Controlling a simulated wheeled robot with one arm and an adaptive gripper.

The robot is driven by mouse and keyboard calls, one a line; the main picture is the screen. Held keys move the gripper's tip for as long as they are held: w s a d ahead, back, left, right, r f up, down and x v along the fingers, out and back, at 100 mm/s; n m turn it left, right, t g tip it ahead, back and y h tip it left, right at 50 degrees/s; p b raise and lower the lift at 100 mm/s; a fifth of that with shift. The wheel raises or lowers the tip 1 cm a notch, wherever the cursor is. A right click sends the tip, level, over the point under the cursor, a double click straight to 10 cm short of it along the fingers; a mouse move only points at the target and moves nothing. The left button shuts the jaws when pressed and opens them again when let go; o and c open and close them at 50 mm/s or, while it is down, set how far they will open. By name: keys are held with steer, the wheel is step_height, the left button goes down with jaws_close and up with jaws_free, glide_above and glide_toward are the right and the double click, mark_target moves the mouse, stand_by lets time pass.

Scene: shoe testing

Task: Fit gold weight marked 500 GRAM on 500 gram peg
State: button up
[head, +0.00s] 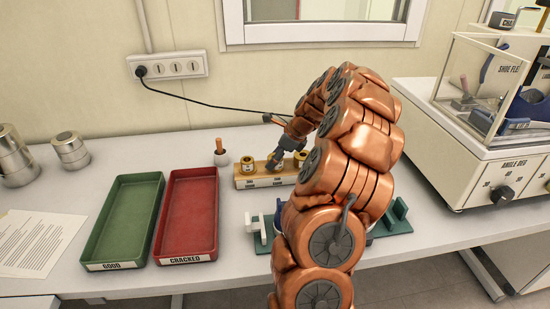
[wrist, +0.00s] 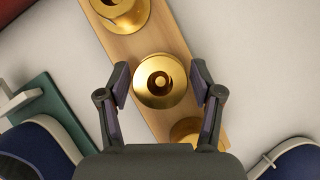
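A wooden peg rack (head: 262,182) stands on the table and carries gold weights. One gold weight (head: 247,165) sits at its left end in the head view. In the wrist view, a round gold weight (wrist: 160,81) on the rack lies between the fingers of my gripper (wrist: 160,84). A small gap shows on each side, so my gripper is open around it. Another weight (wrist: 120,12) shows at the top and one (wrist: 185,132) at the bottom, partly hidden by my gripper. In the head view my gripper (head: 281,158) is over the rack's middle. I cannot read 500 GRAM on any weight.
Green (head: 123,222) and red (head: 188,215) trays lie left of the rack. A green fixture (head: 391,221) with a shoe stands in front, partly behind my arm. A testing machine (head: 499,125) stands at the right.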

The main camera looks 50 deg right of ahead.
steer(key=shift+o, duration=0.9)
steer(key=v, duration=1.2)
steer(key=shift+a, duration=0.1)
